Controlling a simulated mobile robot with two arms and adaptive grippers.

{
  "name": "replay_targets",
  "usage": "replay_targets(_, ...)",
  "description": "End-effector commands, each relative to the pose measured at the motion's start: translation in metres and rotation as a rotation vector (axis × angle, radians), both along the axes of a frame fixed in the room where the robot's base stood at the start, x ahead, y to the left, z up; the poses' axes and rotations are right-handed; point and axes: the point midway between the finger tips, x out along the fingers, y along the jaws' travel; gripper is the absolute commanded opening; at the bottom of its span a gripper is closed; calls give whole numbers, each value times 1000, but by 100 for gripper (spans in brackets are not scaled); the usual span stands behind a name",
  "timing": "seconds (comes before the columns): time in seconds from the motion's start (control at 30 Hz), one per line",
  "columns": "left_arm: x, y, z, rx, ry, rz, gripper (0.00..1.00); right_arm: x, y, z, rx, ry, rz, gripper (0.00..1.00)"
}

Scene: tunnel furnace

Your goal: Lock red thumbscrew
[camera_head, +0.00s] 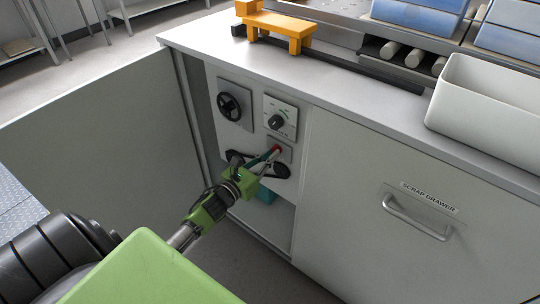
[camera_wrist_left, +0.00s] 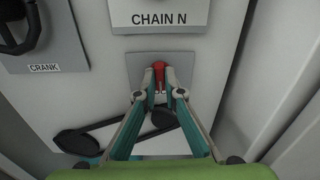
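The red thumbscrew (camera_head: 278,149) sits on a small grey plate on the cabinet's recessed front panel. In the left wrist view the thumbscrew (camera_wrist_left: 158,70) is upright at the centre, between my fingertips. My left gripper (camera_head: 274,153) reaches it from the lower left. In the left wrist view the gripper (camera_wrist_left: 159,82) has its two fingertips closed in on both sides of the thumbscrew, seemingly touching it. The fingers hide part of its lower end. My right gripper is not in view.
A crank wheel (camera_head: 229,106) and a black knob (camera_head: 276,121) sit above the thumbscrew. The open cabinet door (camera_head: 100,140) stands left. The scrap drawer (camera_head: 420,215) is right, and a white bin (camera_head: 490,115) stands on top.

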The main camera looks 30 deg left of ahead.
Motion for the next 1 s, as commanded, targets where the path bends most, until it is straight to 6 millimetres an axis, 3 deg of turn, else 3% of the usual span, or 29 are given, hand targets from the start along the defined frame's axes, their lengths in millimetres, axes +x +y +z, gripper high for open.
replay_targets(0.47, 0, 0, 0, -78, 6, 0, 0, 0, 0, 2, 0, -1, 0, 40)
replay_targets(0.9, 0, 1, 0, -442, 36, 1, 0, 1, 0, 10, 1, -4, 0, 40)
replay_targets(1.0, 0, 1, 0, -535, 43, 1, 0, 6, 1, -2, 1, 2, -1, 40)
